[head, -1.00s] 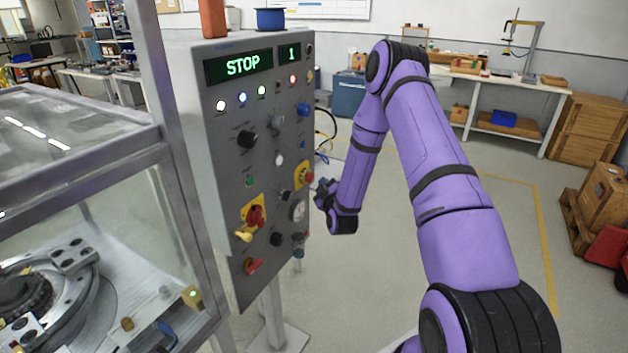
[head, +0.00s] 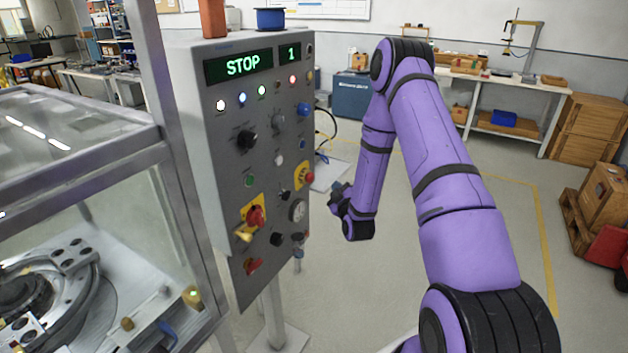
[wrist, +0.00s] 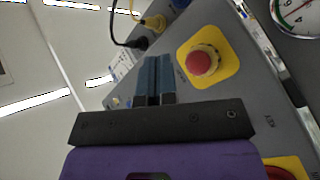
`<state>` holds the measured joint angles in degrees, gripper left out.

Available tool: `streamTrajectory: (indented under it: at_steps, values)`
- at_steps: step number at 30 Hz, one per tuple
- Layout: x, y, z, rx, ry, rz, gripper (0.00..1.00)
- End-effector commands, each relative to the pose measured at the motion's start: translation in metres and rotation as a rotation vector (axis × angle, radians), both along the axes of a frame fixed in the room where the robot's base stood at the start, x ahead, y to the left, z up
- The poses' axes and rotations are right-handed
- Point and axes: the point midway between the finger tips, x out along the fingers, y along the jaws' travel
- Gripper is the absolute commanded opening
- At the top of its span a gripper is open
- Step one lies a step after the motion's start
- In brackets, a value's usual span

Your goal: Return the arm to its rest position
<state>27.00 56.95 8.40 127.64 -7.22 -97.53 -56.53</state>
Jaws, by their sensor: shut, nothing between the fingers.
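My purple arm reaches forward on the right of the head view and bends down at its far end. My gripper (head: 337,190) is small there, just to the right of the control panel (head: 232,188) and apart from it. In the wrist view my gripper (wrist: 154,70) shows two blue fingers close together, shut and empty. The panel's grey face lies beyond them, with a red mushroom button (wrist: 202,60) on a yellow plate to the right of the fingertips.
A glass-walled machine enclosure (head: 80,130) stands at the left. An orange block (head: 212,18) and a blue spool (head: 270,19) sit on top of the panel. Wooden crates (head: 588,128) stand at the right. The floor between the panel and crates is open.

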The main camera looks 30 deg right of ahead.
Motion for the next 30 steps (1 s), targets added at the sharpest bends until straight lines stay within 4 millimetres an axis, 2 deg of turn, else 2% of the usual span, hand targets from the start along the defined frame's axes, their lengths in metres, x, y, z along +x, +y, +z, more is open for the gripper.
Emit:
streamTrajectory:
  at_steps: [15, 19, 23, 30]
  values:
    - [-0.002, -0.001, 0.000, 0.000, 0.000, 0.000, 0.00]
    - [0.001, 0.001, 0.007, 0.008, 0.009, 0.008, 0.00]
    - [0.011, 0.007, 0.029, 0.037, 0.044, 0.033, 0.00]
    - [0.024, 0.029, 0.089, 0.130, 0.163, 0.083, 0.00]
